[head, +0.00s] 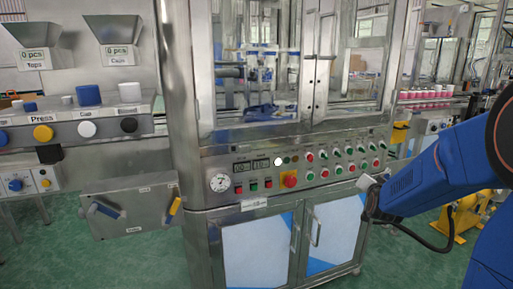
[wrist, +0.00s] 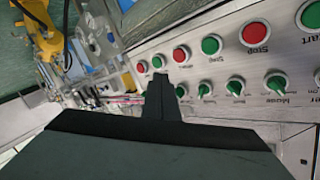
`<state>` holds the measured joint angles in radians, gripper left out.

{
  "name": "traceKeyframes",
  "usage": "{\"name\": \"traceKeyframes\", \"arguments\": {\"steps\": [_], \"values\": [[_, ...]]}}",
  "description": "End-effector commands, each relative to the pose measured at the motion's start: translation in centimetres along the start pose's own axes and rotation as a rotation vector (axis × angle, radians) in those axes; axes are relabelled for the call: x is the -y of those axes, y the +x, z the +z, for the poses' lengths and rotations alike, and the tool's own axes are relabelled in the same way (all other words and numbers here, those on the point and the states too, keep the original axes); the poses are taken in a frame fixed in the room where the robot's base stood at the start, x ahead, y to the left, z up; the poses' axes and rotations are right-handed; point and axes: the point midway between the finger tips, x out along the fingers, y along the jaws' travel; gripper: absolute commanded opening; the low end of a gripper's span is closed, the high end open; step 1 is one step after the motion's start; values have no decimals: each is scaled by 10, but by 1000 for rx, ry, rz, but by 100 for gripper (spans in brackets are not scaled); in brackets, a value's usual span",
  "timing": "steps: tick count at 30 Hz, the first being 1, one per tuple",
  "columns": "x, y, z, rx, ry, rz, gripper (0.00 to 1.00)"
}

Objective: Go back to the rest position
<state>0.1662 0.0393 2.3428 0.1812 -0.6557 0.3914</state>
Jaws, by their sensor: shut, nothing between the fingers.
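My gripper shows in the wrist view (wrist: 161,88) as a dark shape with its fingers together and nothing between them. It is in front of the machine's control panel (wrist: 225,65), which has red and green buttons and a row of green knobs. In the head view my blue arm reaches in from the right edge, and its end is near the right part of the control panel (head: 334,167). The fingers are hard to make out there. I cannot tell the exact gap between the fingertips and the panel.
The steel machine with glass doors (head: 300,65) stands in the middle, above a cabinet (head: 262,250). A left station has two hoppers (head: 112,35) and a shelf with caps (head: 88,95). Pink-and-white cans (head: 425,104) stand at the right. Green floor (head: 130,265) is open in front.

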Motion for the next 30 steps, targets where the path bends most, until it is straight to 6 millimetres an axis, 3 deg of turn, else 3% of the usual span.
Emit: {"name": "traceKeyframes", "arguments": {"steps": [6, 16, 23, 30], "values": [[21, -63, 15, 182, -92, 3, 0], [29, -174, 46, 455, -256, 7, 0], [17, -261, 69, 641, -382, 10, 0], [-9, -356, 91, 830, -516, 16, 0]]}}
